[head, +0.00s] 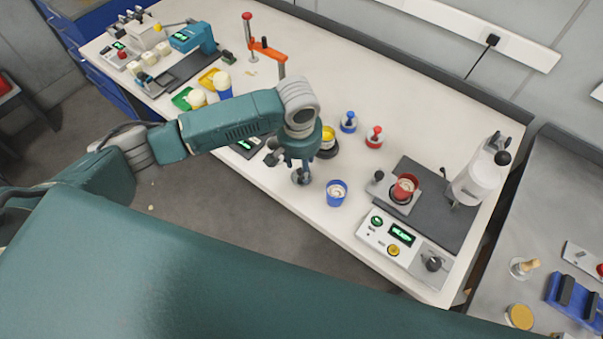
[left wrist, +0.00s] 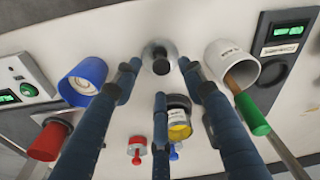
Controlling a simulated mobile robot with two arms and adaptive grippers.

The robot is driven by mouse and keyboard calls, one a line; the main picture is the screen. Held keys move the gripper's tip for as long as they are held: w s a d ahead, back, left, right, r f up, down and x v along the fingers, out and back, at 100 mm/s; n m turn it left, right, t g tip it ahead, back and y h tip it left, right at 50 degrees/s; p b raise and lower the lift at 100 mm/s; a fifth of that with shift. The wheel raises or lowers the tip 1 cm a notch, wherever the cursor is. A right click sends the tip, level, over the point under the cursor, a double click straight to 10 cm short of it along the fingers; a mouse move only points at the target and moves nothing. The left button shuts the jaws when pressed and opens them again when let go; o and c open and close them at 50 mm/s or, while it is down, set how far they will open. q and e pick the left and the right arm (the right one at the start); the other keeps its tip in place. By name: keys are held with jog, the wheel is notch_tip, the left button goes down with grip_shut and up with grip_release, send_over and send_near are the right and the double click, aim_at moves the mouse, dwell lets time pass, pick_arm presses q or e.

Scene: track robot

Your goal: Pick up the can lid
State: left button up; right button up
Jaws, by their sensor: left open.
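A small round grey metal piece with a dark knob, which looks like the can lid (head: 301,178), sits on the white bench near its front edge. It also shows in the left wrist view (left wrist: 158,58), ahead of and between my fingertips. My left gripper (head: 297,160) points down just above it, fingers apart. In the left wrist view the gripper (left wrist: 160,72) is open and nothing is clamped; whether a finger touches the piece cannot be told. My right gripper is in neither view.
A blue cup (head: 337,192) stands close to the right of the gripper. A white cup (left wrist: 232,62) holding a green-handled tool is on the other side. A yellow-and-black jar (head: 327,140) and blue (head: 348,122) and red (head: 374,136) knobbed pieces stand behind. The back centre is clear.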

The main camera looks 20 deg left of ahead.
pick_arm(q)
jog(key=f, duration=0.2)
jog(key=f+p, duration=0.1)
jog(key=f, duration=0.1)
jog(key=shift+w+a, duration=0.15)
jog(key=shift+w, duration=0.1)
grip_shut()
jog(key=shift+r, duration=0.1)
